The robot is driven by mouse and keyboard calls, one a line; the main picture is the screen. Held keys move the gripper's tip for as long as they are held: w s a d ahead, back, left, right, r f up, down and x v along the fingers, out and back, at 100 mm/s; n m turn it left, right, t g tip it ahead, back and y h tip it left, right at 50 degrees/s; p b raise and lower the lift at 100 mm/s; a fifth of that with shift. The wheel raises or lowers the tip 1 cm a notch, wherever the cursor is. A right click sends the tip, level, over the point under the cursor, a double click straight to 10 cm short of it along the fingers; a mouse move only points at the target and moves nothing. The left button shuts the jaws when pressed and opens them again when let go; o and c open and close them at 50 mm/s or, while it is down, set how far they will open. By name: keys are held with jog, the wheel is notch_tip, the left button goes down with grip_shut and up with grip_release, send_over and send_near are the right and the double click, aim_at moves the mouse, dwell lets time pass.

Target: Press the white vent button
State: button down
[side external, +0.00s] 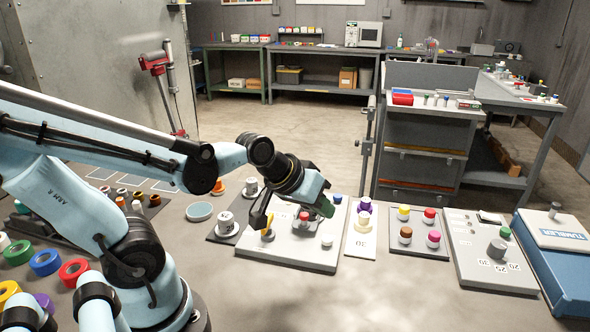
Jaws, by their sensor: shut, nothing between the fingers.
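A pale control panel (288,254) lies on the bench below my gripper (322,208). A small whitish-grey button (327,241) stands near its front right corner. A red button (304,214) and a yellow part (268,234) also show on the panel. My gripper is shut and empty, tilted down over the panel's back right part, behind the whitish button in the picture. Whether its tip touches anything is hard to tell. No vent label is readable. A white round knob (227,223) sits on a dark plate just left of the panel.
Right of the panel stand a narrow strip with purple and cream knobs (363,216), a plate of coloured buttons (417,240), a grey dial panel (488,262) and a blue tumbler box (560,250). Coloured rings (45,262) lie at left. The front bench is clear.

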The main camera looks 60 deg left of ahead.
jog(key=s+m, duration=0.1)
jog(key=s+d+r+m, duration=0.1)
jog(key=s+r+m+g, duration=0.1)
jog(key=s+m, duration=0.1)
jog(key=shift+d, duration=0.35)
jog(key=shift+w, duration=0.1)
notch_tip(320, 180, up, 4)
jog(key=m+g, duration=0.7)
jog(key=m, duration=0.2)
send_over(328, 238)
jog(key=shift+f, duration=0.2)
notch_tip(328, 238, down, 14)
jog(key=shift+r, duration=0.15)
dwell(0.4)
